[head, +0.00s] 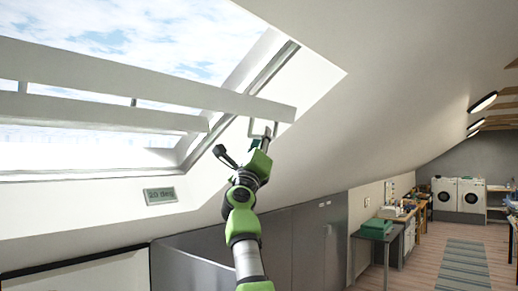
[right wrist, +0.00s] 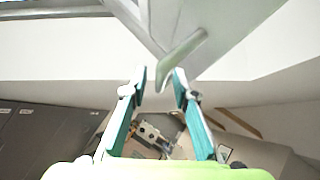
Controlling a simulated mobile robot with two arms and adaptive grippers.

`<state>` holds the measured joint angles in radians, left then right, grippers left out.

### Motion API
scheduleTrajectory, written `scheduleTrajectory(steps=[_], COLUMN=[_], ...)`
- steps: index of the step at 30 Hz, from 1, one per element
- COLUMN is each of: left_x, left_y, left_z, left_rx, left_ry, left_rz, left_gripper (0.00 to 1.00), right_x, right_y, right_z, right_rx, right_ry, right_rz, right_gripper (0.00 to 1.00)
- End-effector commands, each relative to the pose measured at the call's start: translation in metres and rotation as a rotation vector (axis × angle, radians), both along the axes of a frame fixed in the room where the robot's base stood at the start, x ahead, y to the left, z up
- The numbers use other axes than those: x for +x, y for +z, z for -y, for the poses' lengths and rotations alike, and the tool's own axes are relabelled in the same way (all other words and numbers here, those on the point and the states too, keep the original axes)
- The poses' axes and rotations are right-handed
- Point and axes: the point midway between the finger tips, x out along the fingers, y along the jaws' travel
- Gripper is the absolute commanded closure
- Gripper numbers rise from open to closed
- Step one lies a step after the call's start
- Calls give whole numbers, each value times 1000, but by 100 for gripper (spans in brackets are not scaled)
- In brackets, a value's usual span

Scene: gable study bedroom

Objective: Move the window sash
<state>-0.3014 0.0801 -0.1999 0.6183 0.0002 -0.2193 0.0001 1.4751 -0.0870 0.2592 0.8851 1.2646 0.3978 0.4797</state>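The window sash (head: 150,88) is a white frame tilted out from the sloped skylight opening. A small pale bar handle (head: 262,127) hangs from its lower right end; it also shows in the right wrist view (right wrist: 182,48). My right gripper (head: 258,142) is raised at this handle. In the right wrist view its teal fingers (right wrist: 160,76) are apart, and the handle's near end appears in or just beyond the gap between the tips. I cannot tell whether they touch. A small panel (head: 160,196) below the window appears to read "20 deg". My left gripper is out of view.
The sloped white ceiling (head: 400,60) comes close on the right of the sash. Grey cabinets (head: 300,235) stand below. A workbench with a green box (head: 377,228), washing machines (head: 458,195) and a rug (head: 465,265) are farther right, with open floor.

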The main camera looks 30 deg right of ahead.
Motion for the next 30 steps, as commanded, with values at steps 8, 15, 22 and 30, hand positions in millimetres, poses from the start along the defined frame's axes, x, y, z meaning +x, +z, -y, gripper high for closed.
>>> scheduleTrajectory(steps=[8, 15, 22, 30], left_x=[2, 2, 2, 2], left_y=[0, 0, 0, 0], left_z=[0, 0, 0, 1], left_rx=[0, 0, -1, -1], left_ry=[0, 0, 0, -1], left_rz=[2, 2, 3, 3], left_gripper=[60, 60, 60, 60], right_x=[-21, -35, -39, -38], right_y=[-23, -36, -38, -38], right_z=[-17, -27, -29, -29], right_rx=[4, 3, 2, 2], right_ry=[0, -2, -4, -4], right_rz=[1, 1, 1, 1], right_gripper=[74, 74, 74, 74])
